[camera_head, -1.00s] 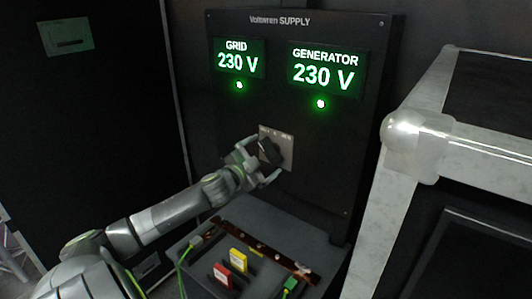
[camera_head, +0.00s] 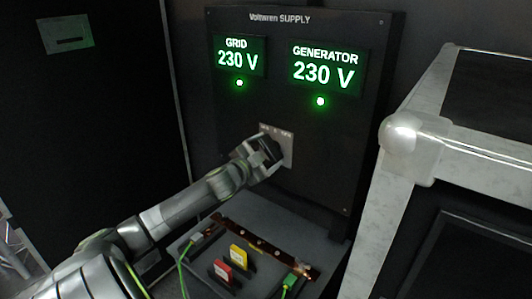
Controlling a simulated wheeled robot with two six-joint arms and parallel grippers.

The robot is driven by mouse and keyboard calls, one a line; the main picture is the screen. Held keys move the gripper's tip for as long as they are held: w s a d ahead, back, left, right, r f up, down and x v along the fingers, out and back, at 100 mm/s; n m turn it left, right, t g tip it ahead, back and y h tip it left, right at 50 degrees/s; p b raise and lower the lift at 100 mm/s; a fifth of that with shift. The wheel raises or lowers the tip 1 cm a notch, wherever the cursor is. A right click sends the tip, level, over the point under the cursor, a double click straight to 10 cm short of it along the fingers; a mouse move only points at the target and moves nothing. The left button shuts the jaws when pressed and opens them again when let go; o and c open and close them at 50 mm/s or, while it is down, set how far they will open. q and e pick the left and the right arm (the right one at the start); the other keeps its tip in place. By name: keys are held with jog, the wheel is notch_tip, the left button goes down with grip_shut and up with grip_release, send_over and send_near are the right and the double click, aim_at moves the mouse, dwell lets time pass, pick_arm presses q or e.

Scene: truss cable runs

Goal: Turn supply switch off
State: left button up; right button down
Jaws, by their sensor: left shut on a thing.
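The black supply panel (camera_head: 235,120) stands upright, with "Voltwren SUPPLY" along its top. Its GRID display (camera_head: 238,60) and GENERATOR display (camera_head: 324,70) both read 230 V in green, each with a lit green lamp below. The dark supply switch (camera_head: 272,148) sits on a small grey plate (camera_head: 288,149) in the panel's middle. My left gripper (camera_head: 268,156) is shut on the switch knob and partly hides it, so I cannot tell its exact position. My right gripper is not in view.
Below the panel a grey shelf (camera_head: 212,250) holds a copper-coloured bar (camera_head: 262,244), a red block (camera_head: 222,270), a yellow block (camera_head: 239,254) and green cables. A case with pale metal edges (camera_head: 410,160) stands close on the right. A dark cabinet is on the left.

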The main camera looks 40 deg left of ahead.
pick_arm(q)
jog(key=shift+m, duration=0.3)
jog(key=m+p, duration=0.1)
jog(key=m, duration=0.2)
jog(key=m+p, duration=0.2)
jog(key=m, duration=0.3)
jog(key=shift+f, duration=0.1)
dwell(0.5)
jog(key=o, duration=0.9)
jog(key=shift+s, duration=0.1)
